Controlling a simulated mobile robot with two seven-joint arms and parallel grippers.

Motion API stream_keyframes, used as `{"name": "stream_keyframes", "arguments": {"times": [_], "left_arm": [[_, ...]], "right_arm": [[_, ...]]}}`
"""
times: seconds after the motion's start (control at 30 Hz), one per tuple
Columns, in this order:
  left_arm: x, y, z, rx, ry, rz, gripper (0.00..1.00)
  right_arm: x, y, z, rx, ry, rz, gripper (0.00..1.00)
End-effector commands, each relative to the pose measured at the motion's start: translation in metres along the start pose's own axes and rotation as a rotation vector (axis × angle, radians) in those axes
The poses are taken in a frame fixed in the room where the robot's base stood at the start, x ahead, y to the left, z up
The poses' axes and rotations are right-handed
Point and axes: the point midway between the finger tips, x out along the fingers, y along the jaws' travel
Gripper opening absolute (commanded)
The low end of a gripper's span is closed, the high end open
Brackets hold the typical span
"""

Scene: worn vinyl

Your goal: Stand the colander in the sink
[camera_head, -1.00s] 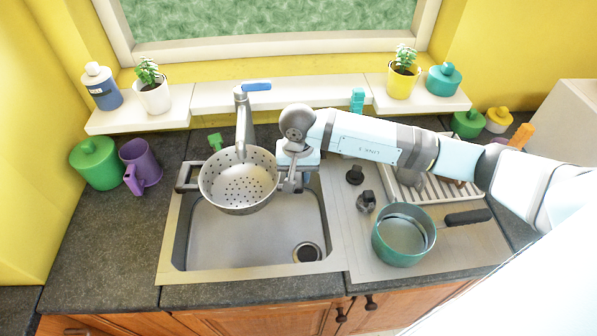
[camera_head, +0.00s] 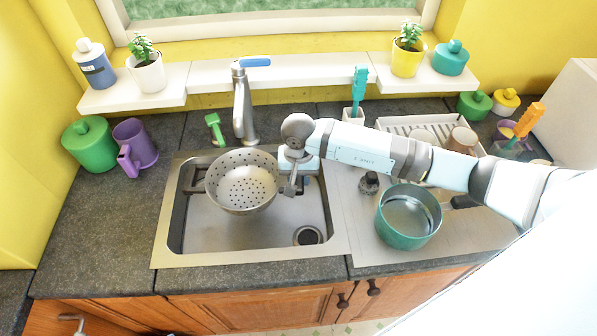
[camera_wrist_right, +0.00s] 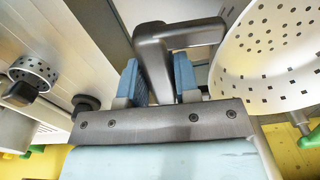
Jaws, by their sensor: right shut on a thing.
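The colander (camera_head: 242,200), a pale metal bowl with holes, is upright over the back left of the sink (camera_head: 340,235). I cannot tell whether it touches the basin floor. My right gripper (camera_head: 290,188) is at its right side, shut on its grey handle. In the right wrist view, the blue fingers of the right gripper (camera_wrist_right: 156,80) are on either side of the handle, and the colander (camera_wrist_right: 262,55) shows at the right. The opposite handle sticks out to the left. My left gripper is not in view.
The tap (camera_head: 243,110) stands just behind the colander. A teal pan (camera_head: 408,228) stands right of the sink, below my right arm. A dish rack (camera_head: 400,122) is at the back right. A purple mug (camera_head: 134,150) and green canister (camera_head: 90,148) are left. The basin's front is clear.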

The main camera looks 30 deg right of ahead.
Motion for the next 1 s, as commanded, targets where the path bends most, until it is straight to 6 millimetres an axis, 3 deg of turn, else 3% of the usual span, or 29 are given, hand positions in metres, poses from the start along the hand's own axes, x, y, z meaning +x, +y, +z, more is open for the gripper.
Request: {"name": "stream_keyframes", "arguments": {"times": [0.6, 1.0], "left_arm": [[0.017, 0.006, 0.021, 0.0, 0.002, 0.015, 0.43], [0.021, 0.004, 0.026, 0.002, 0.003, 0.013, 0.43]], "right_arm": [[0.062, -0.001, 0.0, 0.0, -0.001, -0.002, 0.0], [0.075, 0.0, 0.0, -0.001, 0.001, -0.002, 0.0]]}}
